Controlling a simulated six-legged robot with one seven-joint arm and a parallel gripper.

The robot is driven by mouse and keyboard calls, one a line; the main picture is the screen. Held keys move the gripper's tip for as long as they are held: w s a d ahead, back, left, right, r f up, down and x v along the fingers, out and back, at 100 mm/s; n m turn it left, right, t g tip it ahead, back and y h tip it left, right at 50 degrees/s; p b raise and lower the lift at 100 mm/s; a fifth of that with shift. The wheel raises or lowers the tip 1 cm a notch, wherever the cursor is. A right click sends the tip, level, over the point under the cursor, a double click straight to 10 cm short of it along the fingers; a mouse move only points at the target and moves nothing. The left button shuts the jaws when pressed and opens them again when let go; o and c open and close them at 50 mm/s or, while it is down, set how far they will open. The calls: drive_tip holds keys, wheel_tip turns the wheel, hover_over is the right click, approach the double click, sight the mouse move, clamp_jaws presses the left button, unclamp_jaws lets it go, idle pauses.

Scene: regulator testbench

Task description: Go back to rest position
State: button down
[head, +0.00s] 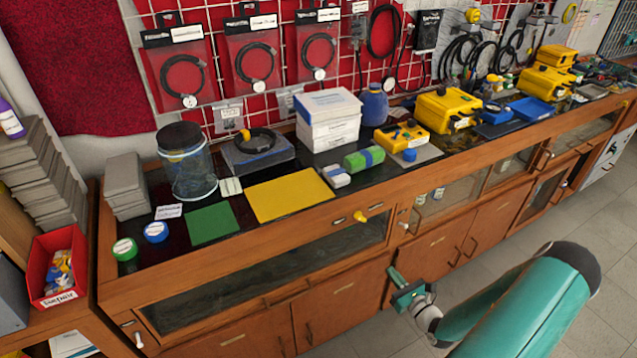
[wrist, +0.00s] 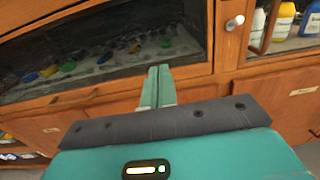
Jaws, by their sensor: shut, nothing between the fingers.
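My gripper (head: 400,288) shows in the head view in front of the wooden bench's lower cabinets, below the bench top. In the wrist view my gripper (wrist: 158,72) has its two green fingers together, with nothing between them. The fingers point toward the cabinet front, near the lower frame of a glass-fronted display compartment (wrist: 90,50). I cannot tell the exact gap to the wood. My teal forearm reaches in from the lower right in the head view.
The wooden bench (head: 250,250) runs across the view. Its top holds a glass jar (head: 188,170), a yellow mat (head: 290,193), a green mat (head: 212,223) and yellow devices (head: 447,110). A red bin (head: 58,265) is at the left. Tiled floor (head: 530,232) is clear at the right.

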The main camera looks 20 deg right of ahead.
drive_tip(key=w+a+r+n+g+y, duration=0.3)
drive_tip(key=a+r+n+g+y, duration=0.85)
drive_tip(key=a+r+n, duration=0.9)
drive_tip(key=s+a+r+n+h, duration=0.5)
drive_tip(key=s+r+n+h, duration=0.1)
drive_tip(key=r, duration=0.4)
drive_tip(key=s+a+r+n+h, duration=0.5)
drive_tip(key=s+r+n+h, duration=0.1)
drive_tip(key=s+r+n, duration=0.2)
drive_tip(key=shift+r+n+g, duration=0.45)
drive_tip(key=shift+r, duration=0.75)
